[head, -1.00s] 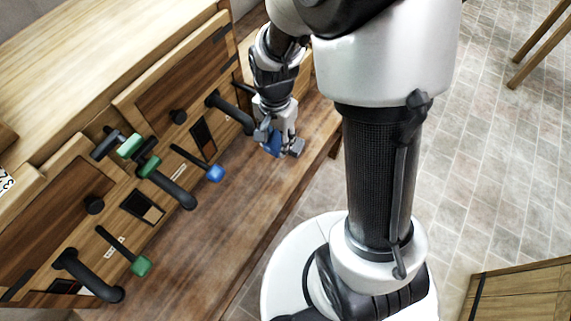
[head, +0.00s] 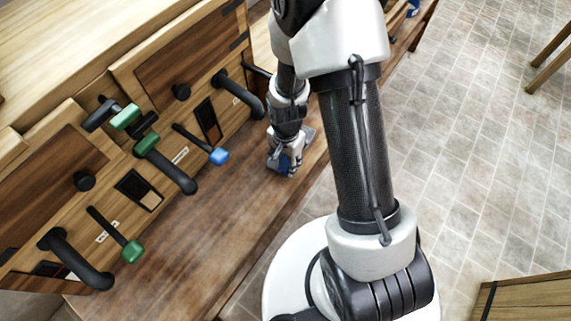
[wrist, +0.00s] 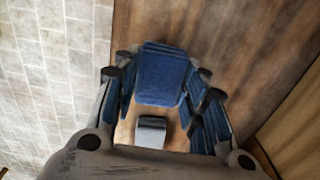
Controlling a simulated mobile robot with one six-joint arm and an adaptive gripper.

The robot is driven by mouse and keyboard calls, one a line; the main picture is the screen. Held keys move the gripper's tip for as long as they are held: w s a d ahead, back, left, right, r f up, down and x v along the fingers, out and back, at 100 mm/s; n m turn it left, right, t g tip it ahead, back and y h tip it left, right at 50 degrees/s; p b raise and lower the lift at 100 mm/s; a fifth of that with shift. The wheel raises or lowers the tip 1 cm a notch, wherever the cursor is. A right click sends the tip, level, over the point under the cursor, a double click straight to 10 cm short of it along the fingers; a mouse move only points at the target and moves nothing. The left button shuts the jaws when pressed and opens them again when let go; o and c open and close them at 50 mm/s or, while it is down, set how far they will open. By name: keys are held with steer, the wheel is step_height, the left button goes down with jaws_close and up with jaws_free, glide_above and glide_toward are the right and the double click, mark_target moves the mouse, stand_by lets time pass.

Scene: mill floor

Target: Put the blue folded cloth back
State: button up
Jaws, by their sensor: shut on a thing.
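The blue folded cloth (wrist: 160,75) is a small, flat, dark blue rectangle between my fingers in the wrist view. My gripper (wrist: 158,88) is shut on it, with a finger at each side. In the head view my gripper (head: 284,166) points down close over the brown wooden bench top (head: 222,212), near its front edge. Only a little of the cloth (head: 285,162) shows there between the fingers. I cannot tell whether the cloth touches the bench.
Behind the bench top stands a wooden panel with black handles, green-ended levers (head: 132,251) and a blue-ended lever (head: 219,156), left of my gripper. A small grey block shape (wrist: 151,130) shows below the cloth. Tiled floor (head: 480,150) lies right; a wooden box (head: 525,300) stands lower right.

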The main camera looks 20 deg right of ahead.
steer(key=shift+f, duration=0.95)
steer(key=shift+f, duration=0.1)
steer(key=shift+f+b, duration=0.15)
steer(key=shift+b, duration=0.2)
steer(key=o, duration=1)
steer(key=shift+r, duration=0.2)
